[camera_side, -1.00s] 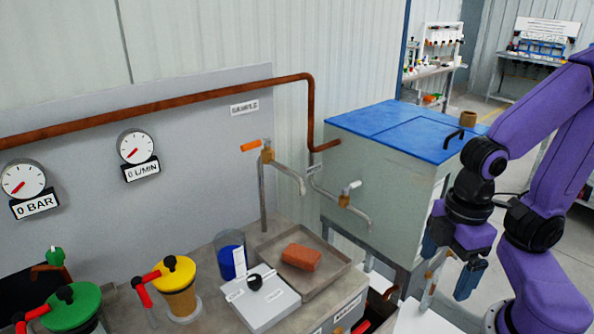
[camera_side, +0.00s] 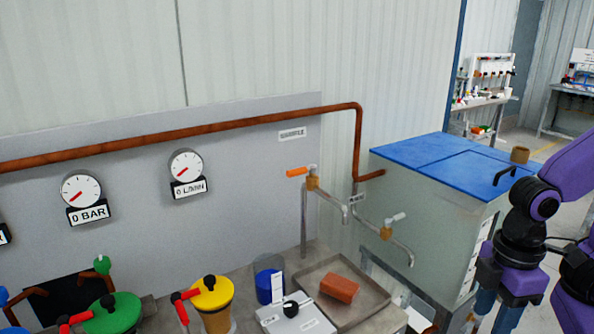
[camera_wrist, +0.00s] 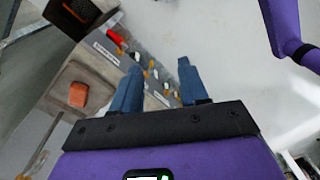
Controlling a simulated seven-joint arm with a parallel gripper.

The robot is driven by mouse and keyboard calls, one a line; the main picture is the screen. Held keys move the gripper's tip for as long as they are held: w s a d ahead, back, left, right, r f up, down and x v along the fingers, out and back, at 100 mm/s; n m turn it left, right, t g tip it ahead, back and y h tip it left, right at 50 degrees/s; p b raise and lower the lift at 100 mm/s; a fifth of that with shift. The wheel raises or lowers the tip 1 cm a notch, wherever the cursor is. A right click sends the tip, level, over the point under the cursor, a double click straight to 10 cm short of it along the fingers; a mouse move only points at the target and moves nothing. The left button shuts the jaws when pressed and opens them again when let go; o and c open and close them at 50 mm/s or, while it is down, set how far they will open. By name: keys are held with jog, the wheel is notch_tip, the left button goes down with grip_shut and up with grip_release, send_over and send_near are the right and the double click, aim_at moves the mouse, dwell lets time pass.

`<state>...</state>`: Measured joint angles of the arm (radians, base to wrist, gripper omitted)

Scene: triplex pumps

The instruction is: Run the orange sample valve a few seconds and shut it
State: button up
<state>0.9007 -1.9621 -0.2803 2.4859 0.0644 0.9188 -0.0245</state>
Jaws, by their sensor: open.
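The orange-handled sample valve (camera_side: 312,183) sits on an upright pipe in front of the grey back panel in the side view. Its orange lever (camera_side: 298,172) points left, and its spout reaches right and down over the tray. I cannot make out any flow from the spout. My gripper (camera_side: 494,312) is at the right of the side view, well apart from the valve, with its fingers pointing down. In the wrist view my gripper (camera_wrist: 158,82) shows two blue fingers spread apart with nothing between them.
A grey tray (camera_side: 372,296) holds an orange-red block (camera_side: 339,288). A second tap with a white lever (camera_side: 387,232) stands to the right. A blue-lidded tank (camera_side: 440,150) is between the taps and my arm. Gauges read 0 BAR (camera_side: 81,192) and 0 L/MIN (camera_side: 187,168). Yellow-topped (camera_side: 212,293) and green-topped (camera_side: 112,315) pumps stand front left.

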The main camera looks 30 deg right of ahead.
jog(key=w+a+r+m+g+y, duration=0.2)
jog(key=w+a+m+g+y, duration=0.1)
jog(key=w+a+m+y, duration=0.3)
jog(key=m+t+y, duration=0.5)
jog(key=m+t, duration=1)
jog(key=m, duration=0.2)
send_near(301, 172)
jog(key=x, duration=1.1)
jog(key=shift+w+a, duration=0.15)
jog(key=shift+n, duration=0.3)
grip_shut()
